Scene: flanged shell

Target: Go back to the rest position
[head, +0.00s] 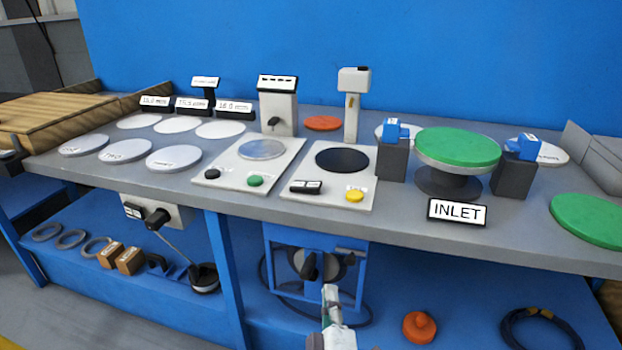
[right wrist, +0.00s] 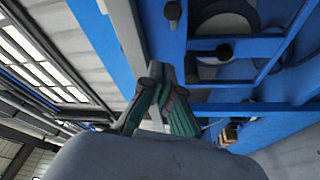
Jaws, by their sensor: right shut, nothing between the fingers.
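My right gripper (head: 331,298) is at the bottom middle of the head view, in front of the bench. It is shut and empty. In the right wrist view its closed fingers (right wrist: 162,82) point toward the blue bench frame (right wrist: 215,128). I cannot tell from the pictures whether they touch the frame. My left gripper is not in view. The flanged shell with a green top (head: 458,146) stands on the bench at the right, between two dark blocks with blue clamps, behind the INLET sign (head: 457,212).
The grey bench top (head: 300,218) carries several discs, two panels with buttons and a second green disc (head: 590,218). Below it are a blue frame with a round part (head: 310,264), an orange part (head: 419,327), a coiled hose (head: 541,330) and rings on a blue shelf.

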